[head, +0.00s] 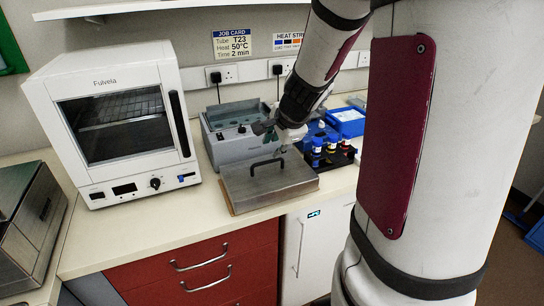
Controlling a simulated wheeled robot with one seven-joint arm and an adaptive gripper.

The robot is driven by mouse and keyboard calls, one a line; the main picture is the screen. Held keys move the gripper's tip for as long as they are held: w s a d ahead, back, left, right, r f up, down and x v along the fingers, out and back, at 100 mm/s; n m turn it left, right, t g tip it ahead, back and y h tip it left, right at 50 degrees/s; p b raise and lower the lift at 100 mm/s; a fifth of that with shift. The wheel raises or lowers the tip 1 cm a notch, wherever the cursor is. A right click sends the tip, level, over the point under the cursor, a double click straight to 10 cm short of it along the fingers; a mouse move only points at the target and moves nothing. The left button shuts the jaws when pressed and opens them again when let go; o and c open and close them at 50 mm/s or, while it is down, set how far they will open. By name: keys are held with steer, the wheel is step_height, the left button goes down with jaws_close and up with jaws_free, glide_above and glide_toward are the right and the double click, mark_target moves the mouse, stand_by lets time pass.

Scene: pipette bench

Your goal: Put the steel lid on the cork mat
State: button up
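The steel lid (290,184) is a flat grey plate with a black bar handle (266,165). It lies low at the front of the bench, before the grey water bath. A thin brown edge (228,198) shows along its left side and looks like the cork mat, mostly hidden beneath the lid. My gripper (284,146) is above and behind the lid's back edge, just right of the handle. It appears apart from the handle. Its fingers are small and partly hidden, so I cannot tell whether they are open.
A white oven (112,185) with a dark window stands left of the grey water bath (213,150). A steel box (28,235) is at the far left. Bare bench lies before the oven.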

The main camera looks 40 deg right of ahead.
steer(key=s+a+r+n+y, duration=0.1)
steer(key=s+a+r+n, duration=0.3)
steer(key=a, duration=0.4)
steer(key=s+a+r+n+y, duration=0.1)
steer(key=a+r+n+y, duration=0.1)
steer(key=a+r+n, duration=0.35)
steer(key=s+a+n, duration=0.3)
steer(key=s+n, duration=0.2)
steer(key=s, duration=0.2)
steer(key=s+a+n+g+h, duration=0.1)
steer(key=s+a+n, duration=0.3)
steer(key=s+n, duration=0.2)
steer(key=shift+s+a+r+g, duration=0.25)
steer(key=shift+s+r+g, duration=0.1)
steer(key=shift+s, duration=0.8)
